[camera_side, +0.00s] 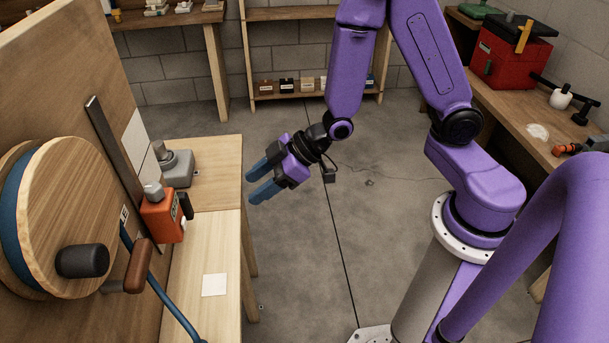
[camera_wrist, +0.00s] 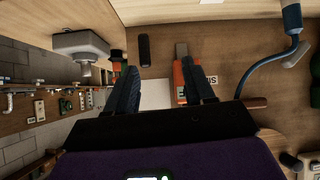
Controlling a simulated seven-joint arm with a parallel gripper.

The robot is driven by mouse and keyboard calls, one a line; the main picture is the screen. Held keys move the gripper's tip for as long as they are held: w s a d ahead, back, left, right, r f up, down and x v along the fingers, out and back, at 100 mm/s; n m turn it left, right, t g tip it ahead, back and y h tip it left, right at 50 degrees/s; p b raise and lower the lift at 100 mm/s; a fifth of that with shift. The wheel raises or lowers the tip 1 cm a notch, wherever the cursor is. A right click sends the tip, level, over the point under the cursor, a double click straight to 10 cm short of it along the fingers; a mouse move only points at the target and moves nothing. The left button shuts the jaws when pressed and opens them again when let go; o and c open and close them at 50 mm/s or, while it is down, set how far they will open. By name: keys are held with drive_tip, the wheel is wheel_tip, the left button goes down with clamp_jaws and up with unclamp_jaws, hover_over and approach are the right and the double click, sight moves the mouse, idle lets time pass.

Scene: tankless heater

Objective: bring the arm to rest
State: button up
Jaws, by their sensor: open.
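My gripper (camera_side: 257,183) has blue fingers and hangs in free air to the right of the wooden workbench in the side view. It points left, toward the board with the wooden wheel. Its two fingers are apart with nothing between them. In the wrist view my gripper (camera_wrist: 163,95) also shows two separate dark fingers. The orange box (camera_wrist: 187,82) appears behind the right finger there, partly hidden. In the side view the orange box (camera_side: 163,217) stands by the board, clear of my gripper.
A wooden wheel (camera_side: 75,210) with a dark knob and brown handle is at the left. A grey device (camera_side: 178,168) sits on the bench, with a blue hose (camera_side: 160,290) in front. A red toolbox (camera_side: 503,60) stands on the right bench. The floor (camera_side: 300,260) below my gripper is clear.

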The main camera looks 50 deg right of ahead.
drive_tip(key=s+d+r+g+h, duration=0.2)
drive_tip(key=s+d+r, duration=0.1)
drive_tip(key=s, duration=0.4)
drive_tip(key=s+d+r+n+g+h, duration=0.1)
drive_tip(key=s+d+r+g+h, duration=0.1)
drive_tip(key=s, duration=0.6)
drive_tip(key=s+d+r+n+g+h, duration=0.1)
drive_tip(key=s+d+r+g+h, duration=0.1)
drive_tip(key=s+d+r, duration=0.3)
drive_tip(key=shift+s+d+g+h, duration=0.35)
drive_tip(key=shift+s+h, duration=0.25)
drive_tip(key=shift+s, duration=0.65)
